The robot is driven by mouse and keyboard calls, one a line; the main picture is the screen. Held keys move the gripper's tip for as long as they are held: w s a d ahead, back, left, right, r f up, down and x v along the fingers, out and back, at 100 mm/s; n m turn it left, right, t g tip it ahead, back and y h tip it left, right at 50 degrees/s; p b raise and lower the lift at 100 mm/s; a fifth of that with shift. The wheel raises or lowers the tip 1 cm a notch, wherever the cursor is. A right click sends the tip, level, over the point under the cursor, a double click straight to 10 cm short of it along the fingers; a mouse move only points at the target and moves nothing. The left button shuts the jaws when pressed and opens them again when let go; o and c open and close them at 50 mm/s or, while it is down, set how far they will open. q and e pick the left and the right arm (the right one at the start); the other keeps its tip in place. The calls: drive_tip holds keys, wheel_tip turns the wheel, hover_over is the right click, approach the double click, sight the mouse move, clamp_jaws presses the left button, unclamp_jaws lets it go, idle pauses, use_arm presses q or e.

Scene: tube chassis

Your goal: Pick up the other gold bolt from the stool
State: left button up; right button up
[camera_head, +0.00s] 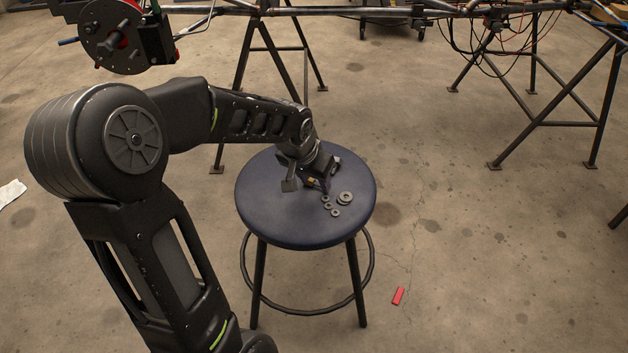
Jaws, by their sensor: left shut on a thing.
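The stool (270,215) has a round dark blue seat and dark metal legs with a ring. My left arm reaches in from the left, and my left gripper (318,182) is low over the seat. A small gold bolt (312,181) shows between its fingers, and the gripper is shut on it. The bolt is mostly hidden by the fingers. Whether it touches the seat I cannot tell. My right gripper is not in view.
Several grey washers or nuts (344,198) lie on the seat right beside the gripper. A tube chassis on dark trestles (262,70) stands behind the stool. A red piece (398,296) lies on the concrete floor.

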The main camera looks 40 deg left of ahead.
use_arm(q)
wheel_tip(320, 180, up, 10)
drive_tip(key=p, duration=0.4)
idle(0.5)
